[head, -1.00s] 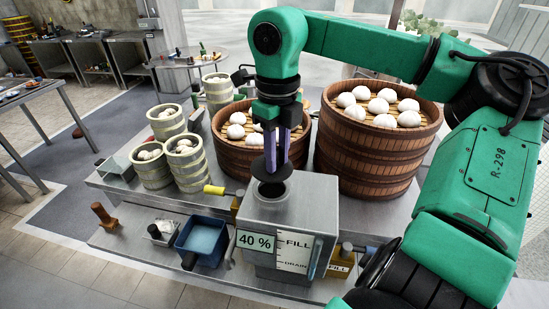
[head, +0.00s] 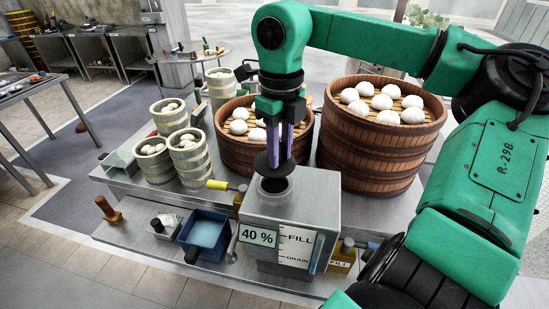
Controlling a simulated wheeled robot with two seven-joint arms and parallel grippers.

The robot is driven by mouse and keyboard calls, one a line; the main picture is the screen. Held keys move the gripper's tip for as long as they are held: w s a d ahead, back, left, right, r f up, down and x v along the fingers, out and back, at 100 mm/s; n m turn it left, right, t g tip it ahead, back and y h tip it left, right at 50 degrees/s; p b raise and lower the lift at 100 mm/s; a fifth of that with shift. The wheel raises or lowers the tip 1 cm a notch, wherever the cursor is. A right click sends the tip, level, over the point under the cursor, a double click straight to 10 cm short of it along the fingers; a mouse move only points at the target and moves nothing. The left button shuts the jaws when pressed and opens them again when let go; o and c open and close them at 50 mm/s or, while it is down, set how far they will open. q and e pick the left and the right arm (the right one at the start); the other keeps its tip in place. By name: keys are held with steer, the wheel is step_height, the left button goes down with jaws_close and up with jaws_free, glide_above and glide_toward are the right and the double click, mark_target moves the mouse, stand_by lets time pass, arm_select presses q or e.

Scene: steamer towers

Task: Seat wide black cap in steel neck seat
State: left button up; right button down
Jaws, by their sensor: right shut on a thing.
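The wide black cap (head: 265,165) is a dark disc held between the purple fingers of my right gripper (head: 280,152). The gripper is shut on it and points down. The cap hangs just above the round dark opening of the steel neck seat (head: 274,186), on top of the steel tank (head: 310,206). It looks roughly level and a little towards the back and left of the opening; a gap still shows. The fingers hide part of the cap. My left gripper is not in view.
The tank carries a "40 %" sign (head: 257,236) and a FILL/DRAIN scale. A yellow-handled lever (head: 217,185) is left of it. Large wooden steamers with buns (head: 370,150) stand close behind and right. A blue tray (head: 204,235) sits front left.

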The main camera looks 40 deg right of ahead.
mark_target(280, 164)
steer(key=shift+f+b, duration=1.35)
steer(key=shift+f, duration=0.35)
steer(key=shift+f+b, duration=0.85)
steer(key=shift+f, duration=0.25)
stand_by(0.4)
steer(key=c, duration=0.6)
jaws_free()
steer(key=shift+o, duration=0.2)
steer(key=shift+r, duration=0.15)
steer(key=shift+r, duration=0.35)
step_height(280, 164, up, 14)
steer(key=shift+f, duration=0.15)
